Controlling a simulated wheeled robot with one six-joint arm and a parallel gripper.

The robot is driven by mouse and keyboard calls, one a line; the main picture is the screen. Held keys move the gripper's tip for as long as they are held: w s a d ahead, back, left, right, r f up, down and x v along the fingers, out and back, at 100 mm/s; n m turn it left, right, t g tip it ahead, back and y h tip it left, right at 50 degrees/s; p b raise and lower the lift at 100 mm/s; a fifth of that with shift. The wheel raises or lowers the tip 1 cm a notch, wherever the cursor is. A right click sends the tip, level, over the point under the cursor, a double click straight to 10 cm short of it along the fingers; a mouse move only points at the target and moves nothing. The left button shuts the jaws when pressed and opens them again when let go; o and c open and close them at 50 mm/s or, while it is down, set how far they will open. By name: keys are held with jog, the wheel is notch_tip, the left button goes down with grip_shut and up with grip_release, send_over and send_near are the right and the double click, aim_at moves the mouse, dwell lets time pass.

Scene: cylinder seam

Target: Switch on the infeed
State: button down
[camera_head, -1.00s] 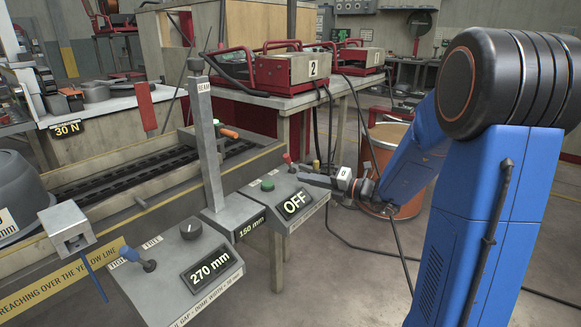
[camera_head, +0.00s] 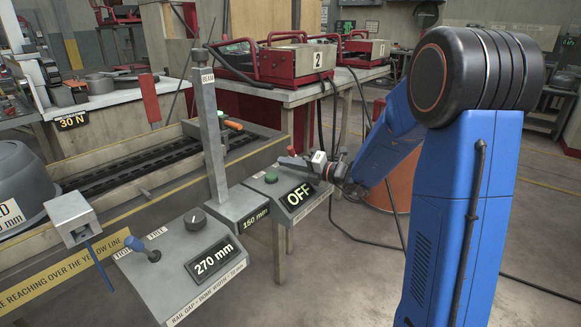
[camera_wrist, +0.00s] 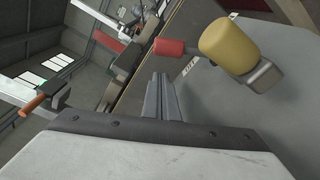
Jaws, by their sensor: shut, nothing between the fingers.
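A grey control box (camera_head: 311,206) shows OFF on its dark display (camera_head: 297,197). A green button (camera_head: 271,178) sits on its top, at the left. My gripper (camera_head: 281,161) is shut and empty, above the back of the box, beyond the green button in the head view. A small red knob (camera_head: 291,150) shows just behind the fingers. In the wrist view my closed fingers (camera_wrist: 161,96) point towards a red cylinder (camera_wrist: 170,47) beside a yellow knob (camera_wrist: 228,42) on a metal stub. I cannot make out the green button in the wrist view.
A second console (camera_head: 185,255) with a black dial, blue-tipped lever and 270 mm display is at front left. A bench (camera_head: 285,98) with red-framed units stands behind. Cables cross the floor.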

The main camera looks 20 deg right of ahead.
aim_at(291, 152)
jog(key=shift+w+d+r, duration=0.25)
jog(key=shift+d+r, duration=0.05)
jog(key=shift+d, duration=0.3)
jog(key=shift+w+d+r, duration=0.25)
jog(key=shift+d+r, duration=0.05)
jog(key=shift+d, duration=0.25)
jog(key=shift+d, duration=0.1)
jog(key=shift+w+d+r+m, duration=0.4)
jog(key=shift+d+r+m, duration=0.1)
jog(key=shift+m, duration=0.6)
jog(key=shift+w+d+r+m+y, duration=0.15)
jog(key=shift+w+d+m+y, duration=0.1)
jog(key=shift+m, duration=0.65)
jog(key=shift+w+d+r+m+y, duration=0.15)
jog(key=shift+d+m, duration=0.1)
jog(key=shift+m, duration=0.65)
jog(key=shift+s+a, duration=0.1)
